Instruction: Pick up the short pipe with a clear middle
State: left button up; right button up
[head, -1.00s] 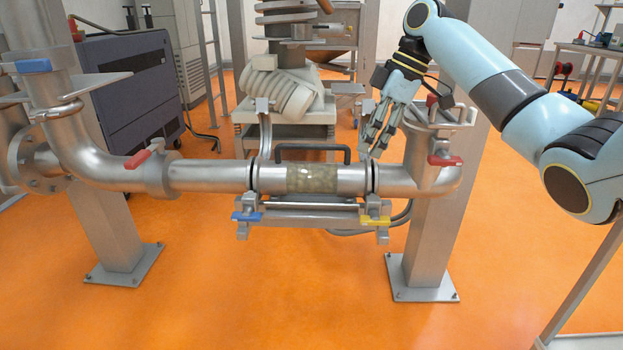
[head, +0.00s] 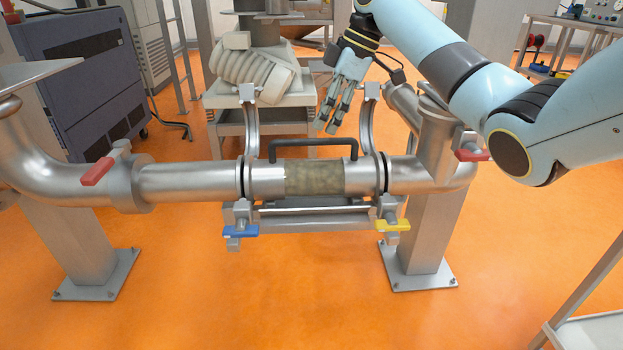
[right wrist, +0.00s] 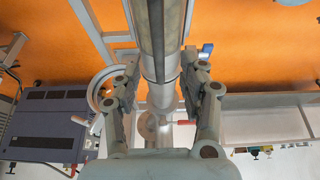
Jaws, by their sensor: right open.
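The short pipe with the clear middle (head: 315,178) lies horizontally in the pipe line, between two dark joint rings. Its middle section is brownish and see-through. A black handle (head: 313,147) rises along its top. Two clamp halves (head: 249,125) (head: 371,125) stand swung open upright at its ends. My right gripper (head: 334,115) is open and empty, fingers pointing down, above and behind the handle's right part. In the right wrist view the open fingers (right wrist: 161,72) lie on either side of the pipe line (right wrist: 175,40) in the picture. My left gripper is not in view.
Blue (head: 235,230) and yellow (head: 392,225) clamp levers hang below the pipe. Red valve levers (head: 97,171) (head: 470,155) sit on the fixed piping at both sides. A pump-like machine (head: 255,80) stands behind. The orange floor in front is clear.

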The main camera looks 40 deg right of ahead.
aim_at(314, 144)
jog(key=shift+x, duration=0.8)
jog(key=shift+w+a+f, duration=0.1)
jog(key=shift+w+f, duration=0.05)
jog(key=shift+f, duration=0.1)
jog(key=b+x, duration=0.1)
jog(key=x, duration=0.3)
jog(key=shift+w+f+b, duration=0.1)
jog(key=shift+f+b, duration=0.3)
jog(key=shift+f, duration=0.05)
pick_arm(q)
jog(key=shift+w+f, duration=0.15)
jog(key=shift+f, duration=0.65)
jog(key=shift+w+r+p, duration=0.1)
jog(key=shift+p, duration=0.2)
pick_arm(e)
jog(key=shift+f, duration=0.2)
jog(key=shift+c, duration=0.4)
grip_shut()
